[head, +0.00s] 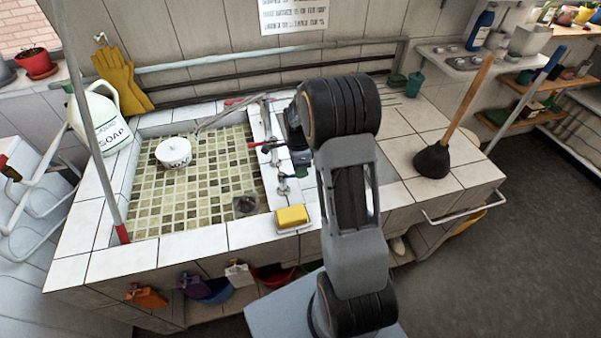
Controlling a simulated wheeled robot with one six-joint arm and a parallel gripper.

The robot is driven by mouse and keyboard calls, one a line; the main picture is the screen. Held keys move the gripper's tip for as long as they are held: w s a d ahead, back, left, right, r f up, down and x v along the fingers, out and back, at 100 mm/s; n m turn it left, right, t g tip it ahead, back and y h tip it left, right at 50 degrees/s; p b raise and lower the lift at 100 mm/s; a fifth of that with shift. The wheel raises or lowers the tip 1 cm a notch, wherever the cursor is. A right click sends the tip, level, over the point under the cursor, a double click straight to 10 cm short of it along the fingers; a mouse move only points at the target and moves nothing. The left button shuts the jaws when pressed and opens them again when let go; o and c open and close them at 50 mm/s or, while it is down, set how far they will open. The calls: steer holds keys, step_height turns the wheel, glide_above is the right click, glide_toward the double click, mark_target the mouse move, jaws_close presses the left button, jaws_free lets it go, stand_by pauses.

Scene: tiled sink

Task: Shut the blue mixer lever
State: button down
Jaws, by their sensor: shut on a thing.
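The blue mixer lever (284,177) shows as a small blue piece at the front tap on the tiled ledge, right of the basin. My gripper (272,152) is dark, low over this ledge, and reaches in from the right. It is shut on the lever, though the place of contact is small and partly hidden by the gripper and arm. A small red piece shows at the gripper's left side; I cannot tell if it is a tap part. The metal tap body (263,104) and its spout stand farther back.
A white soap tub (173,152) stands in the green-tiled basin (205,205). A yellow sponge (292,215) lies on the ledge in front of the tap. A plunger (433,160) stands on the right counter. A thin pole (92,130) rises at the left.

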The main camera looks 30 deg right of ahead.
steer(key=shift+w+n, duration=0.3)
steer(key=shift+n, duration=0.3)
steer(key=c, duration=1.1)
jaws_free()
steer(key=w+r, duration=0.1)
steer(key=r, duration=0.8)
steer(key=w+r+b, duration=0.1)
steer(key=r, duration=0.3)
steer(key=shift+w+d+r, duration=0.3)
